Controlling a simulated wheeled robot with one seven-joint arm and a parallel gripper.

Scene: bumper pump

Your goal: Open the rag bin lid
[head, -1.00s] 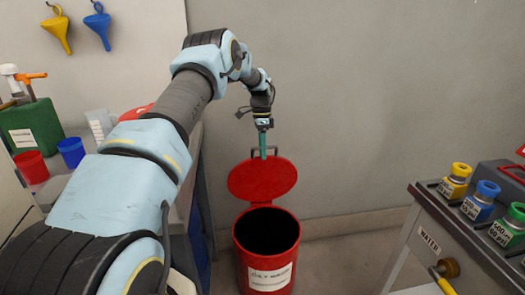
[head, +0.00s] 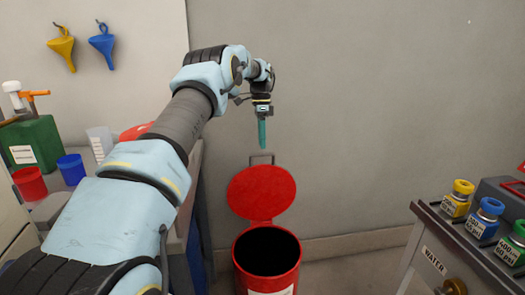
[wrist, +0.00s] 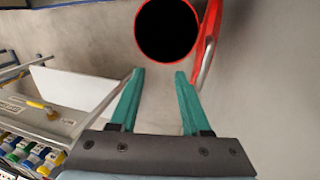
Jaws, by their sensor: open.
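The red rag bin (head: 266,262) stands on the floor with its dark round mouth uncovered. Its red lid (head: 262,192) is tilted up at the back, with a grey handle (head: 262,159) at its top edge. My gripper (head: 262,146) is above the lid, empty, with teal fingers pointing down, apart from the handle. In the wrist view my gripper (wrist: 158,75) has its two fingers spread with nothing between them. The bin's round opening (wrist: 167,30) lies beyond the fingertips, and the lid (wrist: 207,30) shows edge-on at its right.
A bench at left holds a green container (head: 34,142), a red cup (head: 30,183) and a blue cup (head: 71,168). A grey cart (head: 440,240) with capped bottles stands at right. Floor between bin and cart is free. A plain wall is behind.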

